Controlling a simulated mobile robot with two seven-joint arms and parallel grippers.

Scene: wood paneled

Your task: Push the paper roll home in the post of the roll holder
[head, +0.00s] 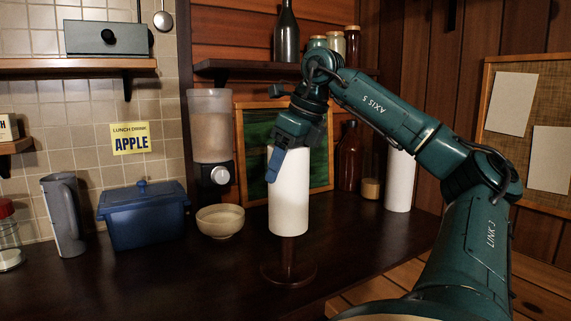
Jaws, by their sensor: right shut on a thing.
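The white paper roll (289,196) stands upright in the middle of the head view. The roll holder has a dark brown round base (268,275) on the counter. Its post (288,249) shows between the base and the roll's lower edge, in line with the roll, so the roll's bottom is well above the base. How far the post reaches inside the roll is hidden. My right gripper (276,165) comes down from above and is shut on the roll at its upper left edge. One blue finger lies over the front; the other is hidden. My left gripper is not in view.
A cream bowl (220,222), a blue box (143,215) and a grey pitcher (64,214) stand left of the holder. A dispenser (211,140) and a green framed picture (250,140) are behind. Another white roll (400,185) stands at right. The counter front is clear.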

